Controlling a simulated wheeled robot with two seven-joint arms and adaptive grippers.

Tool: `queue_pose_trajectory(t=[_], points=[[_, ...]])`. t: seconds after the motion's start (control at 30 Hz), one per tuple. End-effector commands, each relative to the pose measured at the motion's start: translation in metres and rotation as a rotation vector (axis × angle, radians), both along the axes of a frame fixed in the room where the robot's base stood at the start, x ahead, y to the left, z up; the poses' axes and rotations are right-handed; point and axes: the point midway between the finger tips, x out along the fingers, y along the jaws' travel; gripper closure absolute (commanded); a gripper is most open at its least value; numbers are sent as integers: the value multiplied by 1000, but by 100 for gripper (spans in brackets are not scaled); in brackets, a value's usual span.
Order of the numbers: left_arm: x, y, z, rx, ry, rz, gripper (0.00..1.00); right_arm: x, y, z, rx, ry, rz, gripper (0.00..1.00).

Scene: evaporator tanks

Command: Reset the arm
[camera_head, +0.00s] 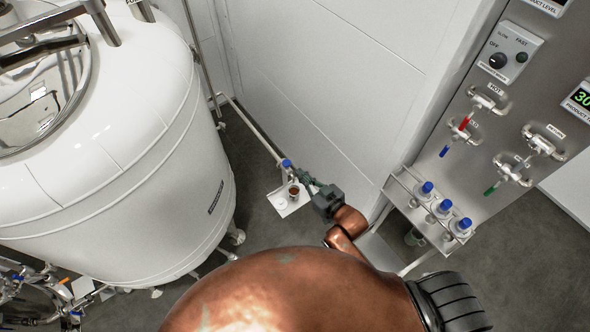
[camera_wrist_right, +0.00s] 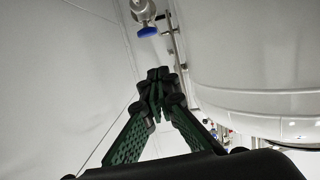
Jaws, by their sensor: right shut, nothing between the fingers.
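My right gripper (camera_head: 296,173) reaches away from me past the middle of the head view, with its green fingers shut and nothing between them. In the right wrist view its fingertips (camera_wrist_right: 158,76) meet in the middle. A blue-topped valve (camera_head: 286,163) shows just beyond the fingertips in the head view; the wrist view shows a blue handle (camera_wrist_right: 148,31) ahead of and apart from them. My copper-coloured right arm fills the bottom of the head view. My left gripper is not in view.
A large white tank (camera_head: 110,170) stands at the left. A steel panel (camera_head: 465,160) with levers is at the right; its rack (camera_head: 430,215) holds blue-capped bottles. A white tray (camera_head: 289,208) with a brown-filled cup (camera_head: 294,191) is below the gripper. A white wall (camera_head: 320,70) stands behind.

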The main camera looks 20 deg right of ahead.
Motion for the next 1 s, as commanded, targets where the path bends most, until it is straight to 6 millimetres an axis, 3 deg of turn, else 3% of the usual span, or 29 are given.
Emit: queue_pose_trajectory(t=[0.17, 0.77, 0.87, 0.97, 1.0], points=[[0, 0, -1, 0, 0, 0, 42, -8, -3, 3, 0, -1, 0, 100], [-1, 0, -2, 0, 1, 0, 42, -8, -4, -2, -2, 4, -2, 100], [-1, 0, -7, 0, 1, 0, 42, -7, -10, -29, -13, 36, -14, 100], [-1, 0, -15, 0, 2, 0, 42, -8, -21, -82, -38, 100, -36, 100], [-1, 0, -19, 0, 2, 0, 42, -10, -28, -110, -50, 132, -48, 100]])
